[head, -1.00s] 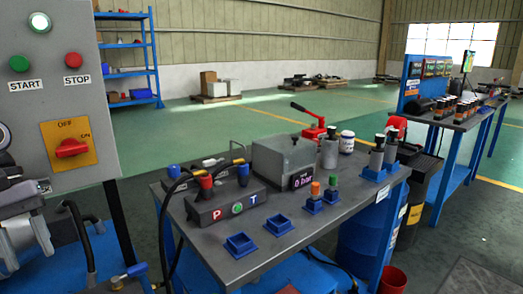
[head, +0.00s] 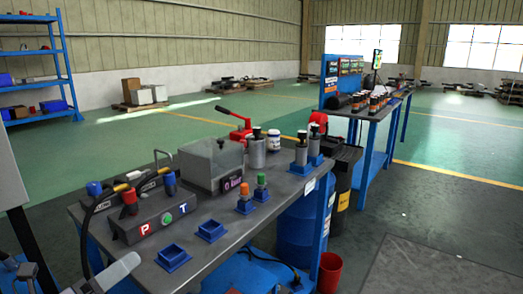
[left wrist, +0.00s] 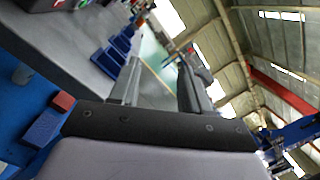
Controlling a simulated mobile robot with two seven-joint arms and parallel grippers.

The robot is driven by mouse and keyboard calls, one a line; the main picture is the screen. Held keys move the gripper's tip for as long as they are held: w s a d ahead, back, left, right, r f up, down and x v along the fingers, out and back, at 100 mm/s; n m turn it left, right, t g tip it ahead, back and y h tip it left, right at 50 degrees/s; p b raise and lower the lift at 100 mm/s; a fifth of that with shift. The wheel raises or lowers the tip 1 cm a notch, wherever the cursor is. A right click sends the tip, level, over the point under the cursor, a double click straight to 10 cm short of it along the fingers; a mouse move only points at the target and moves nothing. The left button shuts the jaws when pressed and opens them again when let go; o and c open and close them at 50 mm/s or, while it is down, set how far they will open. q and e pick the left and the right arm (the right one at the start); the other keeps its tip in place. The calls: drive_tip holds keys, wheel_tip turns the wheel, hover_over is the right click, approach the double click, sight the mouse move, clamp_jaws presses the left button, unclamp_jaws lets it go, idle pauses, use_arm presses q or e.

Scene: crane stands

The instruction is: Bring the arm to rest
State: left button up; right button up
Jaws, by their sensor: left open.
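My left gripper (left wrist: 158,78) shows in the left wrist view with its two grey fingers apart and nothing between them. That view is strongly tilted. The grey bench top (left wrist: 70,32) and its blue square holders (left wrist: 113,50) lie beyond and to the left of the fingers, apart from them. In the head view, grey parts show at the lower left corner, but I cannot make out the fingers there. My right gripper is in neither view.
The bench (head: 222,245) carries a P/T valve block (head: 150,226), a grey box (head: 208,165), cylinders and empty blue holders (head: 173,258). A red bucket (head: 330,272) and dark bin (head: 342,180) stand to its right. A second bench (head: 376,112) is farther back. Open floor lies right.

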use_arm(q)
drive_tip(key=s+a+f+n+g+y, duration=0.1)
drive_tip(key=s+a+f+n+y, duration=0.15)
drive_tip(key=f+n+y, duration=0.6)
drive_tip(key=s+a+f+n+g+y, duration=0.1)
drive_tip(key=s+f+n+y, duration=0.25)
drive_tip(key=n, duration=1.05)
drive_tip(key=s+d+f+n+g+h, duration=0.1)
drive_tip(key=s+d+f+n+g, duration=0.3)
drive_tip(key=s, duration=0.5)
drive_tip(key=s+d+f+n+g, duration=0.2)
drive_tip(key=s+f+n+g, duration=0.4)
drive_tip(key=s, duration=0.3)
drive_tip(key=w+d+f+t+h, duration=0.35)
drive_tip(key=w+f+t, duration=0.2)
drive_tip(key=w, duration=0.25)
wheel_tip(320, 180, up, 10)
drive_tip(key=y+p, duration=0.1)
drive_tip(key=p, duration=1.2)
drive_tip(key=shift+s+a+r+t, duration=0.2)
drive_tip(key=shift+s+a+t, duration=0.1)
drive_tip(key=shift+s+t, duration=0.15)
drive_tip(key=shift+m, duration=0.25)
drive_tip(key=shift+c, duration=0.4)
